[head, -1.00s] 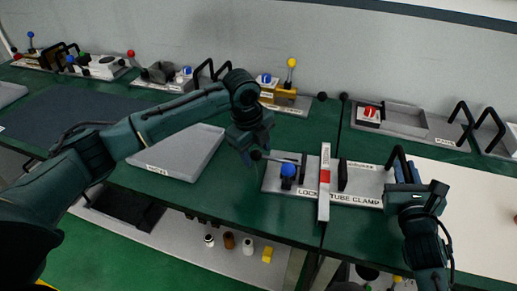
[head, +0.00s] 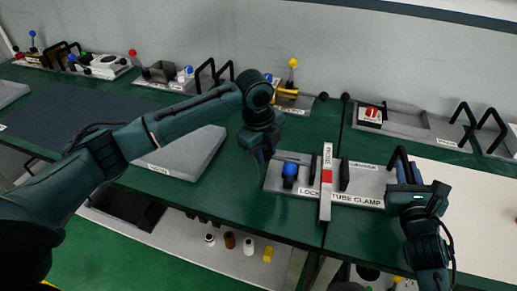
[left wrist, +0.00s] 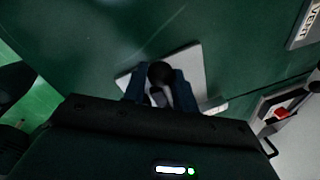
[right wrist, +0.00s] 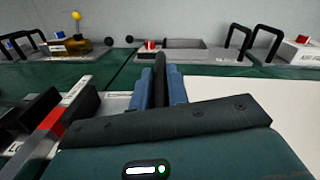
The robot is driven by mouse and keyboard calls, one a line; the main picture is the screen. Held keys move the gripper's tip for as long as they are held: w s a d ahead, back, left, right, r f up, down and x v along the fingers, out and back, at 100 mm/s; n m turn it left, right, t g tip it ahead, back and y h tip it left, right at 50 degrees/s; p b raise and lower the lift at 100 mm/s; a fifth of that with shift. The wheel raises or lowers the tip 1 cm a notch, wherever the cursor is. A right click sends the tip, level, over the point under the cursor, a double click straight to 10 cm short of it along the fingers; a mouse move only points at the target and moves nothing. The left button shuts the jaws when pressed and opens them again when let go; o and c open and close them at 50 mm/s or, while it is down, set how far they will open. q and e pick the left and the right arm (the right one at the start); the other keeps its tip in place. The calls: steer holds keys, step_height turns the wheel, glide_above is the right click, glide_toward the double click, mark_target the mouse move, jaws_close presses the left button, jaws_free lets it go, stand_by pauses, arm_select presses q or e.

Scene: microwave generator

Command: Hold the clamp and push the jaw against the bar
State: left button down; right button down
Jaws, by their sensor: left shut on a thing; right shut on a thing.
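The tube clamp (head: 277,185) is a grey plate on the green bench, with a blue knob (head: 290,169) on its left part. A dark jaw (head: 312,172) stands just left of the bar; contact is not clear. Another black block (head: 344,175) stands right of the bar. My left gripper (head: 263,156) is at the clamp's left end, shut on a black ball knob (left wrist: 160,73). My right gripper (head: 404,178) is shut on the black handle (head: 397,156) at the clamp's right end, also in the right wrist view (right wrist: 160,70).
A grey tray (head: 185,155) lies left of the clamp. A white panel (head: 470,195) covers the bench to the right. Fixtures with black handles, including one with a red switch (head: 373,113), line the back wall. Green bench lies clear in front of the clamp.

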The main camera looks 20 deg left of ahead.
arm_select(q)
steer(key=d, duration=0.4)
steer(key=shift+w+d+r, duration=0.1)
steer(key=shift+w, duration=0.15)
arm_select(e)
steer(key=shift+f, duration=0.45)
arm_select(q)
steer(key=c, duration=1.1)
jaws_free()
step_height(320, 180, up, 12)
steer(key=s+a, duration=0.1)
steer(key=s, duration=0.1)
steer(key=shift+s+a, duration=0.15)
arm_select(e)
steer(key=c, duration=1.6)
jaws_free()
steer(key=o, duration=0.3)
steer(key=shift+r, duration=0.25)
